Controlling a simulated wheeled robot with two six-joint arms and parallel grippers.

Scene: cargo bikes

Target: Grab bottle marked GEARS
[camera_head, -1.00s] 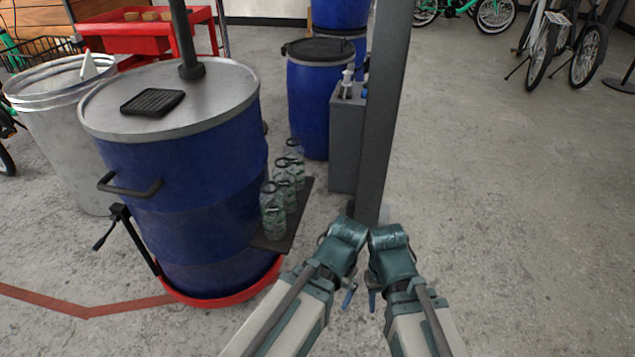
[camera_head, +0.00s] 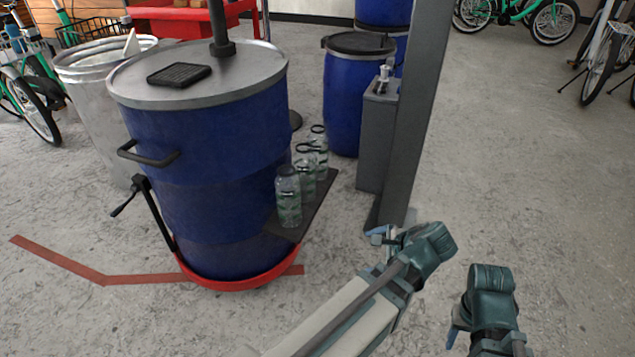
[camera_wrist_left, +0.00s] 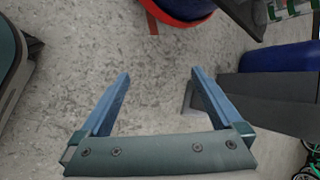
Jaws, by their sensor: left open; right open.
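Three clear bottles with green print stand in a row on a small dark shelf (camera_head: 318,205) beside the large blue drum: a front bottle (camera_head: 288,197), a middle bottle (camera_head: 304,170) and a back bottle (camera_head: 319,146). Their print is too small to read, so I cannot tell which says GEARS. My left gripper (camera_head: 380,236) is open and empty, right of the shelf and apart from the bottles. Its blue fingers (camera_wrist_left: 158,74) are spread over bare floor in the left wrist view, with part of a bottle (camera_wrist_left: 290,8) at the top right. My right gripper (camera_head: 456,336) is open, further right.
The blue drum (camera_head: 200,160) with a grey lid stands left of the shelf. A grey post (camera_head: 412,110) and grey box (camera_head: 376,145) stand behind my left gripper. Another blue drum (camera_head: 350,100) is behind.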

